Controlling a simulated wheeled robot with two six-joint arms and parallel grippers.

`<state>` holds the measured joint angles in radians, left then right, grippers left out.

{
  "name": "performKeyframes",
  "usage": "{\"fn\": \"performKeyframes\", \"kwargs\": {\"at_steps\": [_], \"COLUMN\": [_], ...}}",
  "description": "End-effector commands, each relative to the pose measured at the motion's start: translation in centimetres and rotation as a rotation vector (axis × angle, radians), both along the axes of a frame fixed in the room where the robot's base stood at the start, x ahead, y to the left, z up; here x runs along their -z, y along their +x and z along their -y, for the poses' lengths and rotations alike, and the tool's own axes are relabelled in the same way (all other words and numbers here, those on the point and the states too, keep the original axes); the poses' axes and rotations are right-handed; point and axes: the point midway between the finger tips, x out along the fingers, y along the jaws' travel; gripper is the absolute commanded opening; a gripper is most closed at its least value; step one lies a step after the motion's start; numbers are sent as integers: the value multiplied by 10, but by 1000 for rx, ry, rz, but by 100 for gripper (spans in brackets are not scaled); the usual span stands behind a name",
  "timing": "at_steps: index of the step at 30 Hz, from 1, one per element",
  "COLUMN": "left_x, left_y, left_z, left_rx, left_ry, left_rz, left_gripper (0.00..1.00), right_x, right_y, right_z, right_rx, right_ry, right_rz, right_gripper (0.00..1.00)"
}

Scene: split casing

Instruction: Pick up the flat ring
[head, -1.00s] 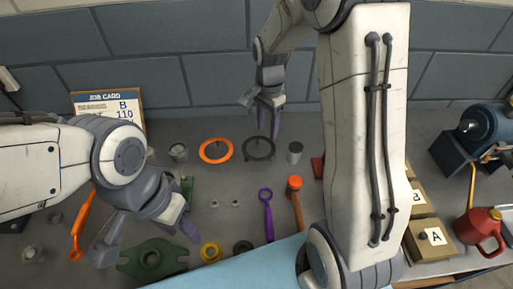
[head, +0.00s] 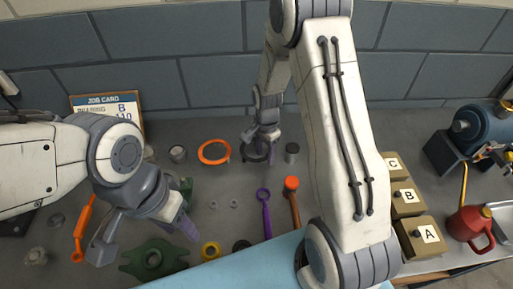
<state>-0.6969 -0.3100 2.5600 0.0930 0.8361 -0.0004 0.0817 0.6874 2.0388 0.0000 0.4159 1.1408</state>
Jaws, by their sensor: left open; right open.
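Two flat rings lie side by side at the back of the bench: an orange ring (head: 214,152) and a dark ring (head: 256,160). My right gripper (head: 259,153) is open and low at the dark ring, pointing down. Its fingers and wrist cover much of that ring, and I cannot tell whether they touch it. The orange ring is in full view just left of it. My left gripper (head: 147,240) is open and empty above the front left of the bench, near a green flanged part (head: 153,259).
A grey cylinder (head: 292,152) stands just right of the dark ring. Lettered boxes (head: 407,200) and a red can (head: 469,226) stand at right.

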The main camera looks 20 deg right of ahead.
Motion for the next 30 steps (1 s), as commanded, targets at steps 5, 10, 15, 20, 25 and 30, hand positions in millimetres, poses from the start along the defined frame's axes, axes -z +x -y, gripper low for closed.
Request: {"fn": "performKeyframes", "kwargs": {"at_steps": [5, 10, 15, 20, 25, 30], "left_x": [0, 1, 2, 2, 2, 2], "left_y": [0, 0, 0, 0, 0, 0], "left_z": [0, 0, 0, 0, 0, 0], "left_rx": [0, 0, 0, 0, 0, 0], "left_ry": [0, 0, 0, 0, 0, 0], "left_rz": [0, 0, 0, 0, 0, 0], "left_gripper": [50, 50, 50, 50, 50, 50], "right_x": [0, 1, 4, 5, 5, 4], "right_y": [0, 0, 0, 0, 0, 0], "right_z": [0, 0, 0, 0, 0, 0], "right_rx": [0, 0, 0, 0, 0, 0], "right_ry": [0, 0, 0, 0, 0, 0], "right_rz": [1, 0, 0, 1, 1, 1], "right_gripper": [53, 53, 53, 53, 53, 4]}}
